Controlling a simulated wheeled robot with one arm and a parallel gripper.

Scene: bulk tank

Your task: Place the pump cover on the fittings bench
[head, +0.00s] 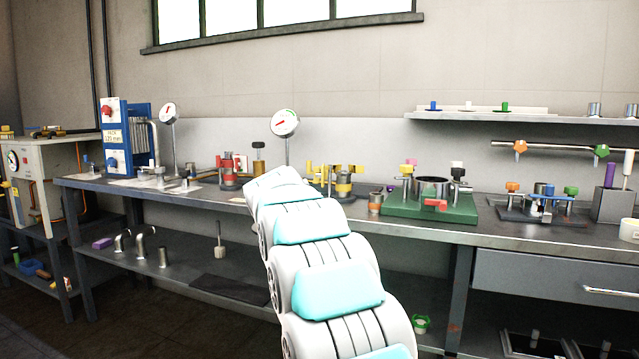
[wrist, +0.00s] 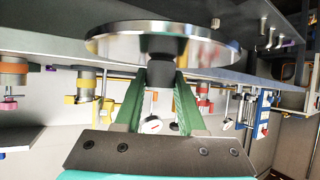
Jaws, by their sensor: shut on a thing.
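My gripper (wrist: 163,78) is shut on the black knob of the pump cover (wrist: 110,43), a round, shiny metal disc, in the wrist view. The green fingers stand on both sides of the knob. The wrist view looks upside down. The cover appears in front of the long bench, and I cannot tell whether it touches anything. In the head view my arm hides both gripper and cover. The long bench (head: 480,232) has a dark grey top and runs across the picture; I take it for the fittings bench.
A green fixture (head: 430,208) and a dark fixture (head: 540,214) stand on the right half. Dial gauges (head: 285,123), red and yellow fittings (head: 344,185) and a blue plate unit (head: 141,138) stand further left.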

